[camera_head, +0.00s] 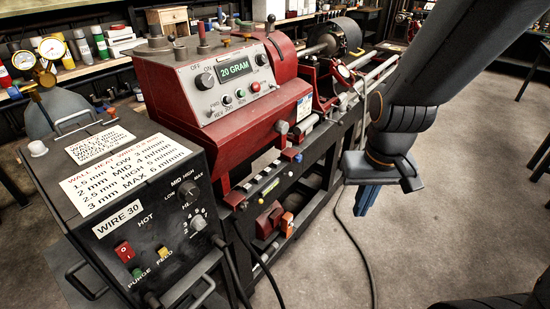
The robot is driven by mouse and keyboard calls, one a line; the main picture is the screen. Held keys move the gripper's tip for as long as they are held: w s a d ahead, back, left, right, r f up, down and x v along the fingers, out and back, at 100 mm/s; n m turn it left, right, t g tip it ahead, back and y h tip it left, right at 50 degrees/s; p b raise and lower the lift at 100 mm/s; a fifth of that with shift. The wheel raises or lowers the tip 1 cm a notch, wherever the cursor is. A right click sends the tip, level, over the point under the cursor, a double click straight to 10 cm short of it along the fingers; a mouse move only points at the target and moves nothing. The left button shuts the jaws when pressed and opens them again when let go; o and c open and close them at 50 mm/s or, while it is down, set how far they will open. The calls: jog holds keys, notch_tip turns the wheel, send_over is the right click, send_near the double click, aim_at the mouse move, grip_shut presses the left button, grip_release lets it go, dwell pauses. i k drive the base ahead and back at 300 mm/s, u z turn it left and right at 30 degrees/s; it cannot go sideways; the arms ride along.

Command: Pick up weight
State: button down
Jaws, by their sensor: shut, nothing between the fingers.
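I cannot tell for certain which item is the weight. A low grey cylinder with a post (157,42) stands on the left end of the red lathe. Short metal pieces lie along a dark strip (268,184) on the lathe's front. The red lathe (232,130) shows "20 GRAM" on its green display (235,69). My gripper (367,200), with blue fingers, points down at the right, over open floor. It is shut and empty, apart from the lathe and these pieces.
A black welder box (150,215) with white label sheets and knobs stands in the front left. A dark shaft assembly (335,38) sits at the lathe's far end. A black cable (350,235) trails over the floor. The concrete floor at right (465,210) is clear.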

aim_at(249, 187)
jog(key=z, duration=0.6)
jog(key=k, duration=0.8)
jog(key=z, duration=0.85)
jog(key=k, duration=0.4)
jog(key=z, duration=0.1)
jog(key=i, duration=1.55)
jog(key=u, duration=1.7)
jog(key=i, duration=0.95)
jog(key=u, duration=1.1)
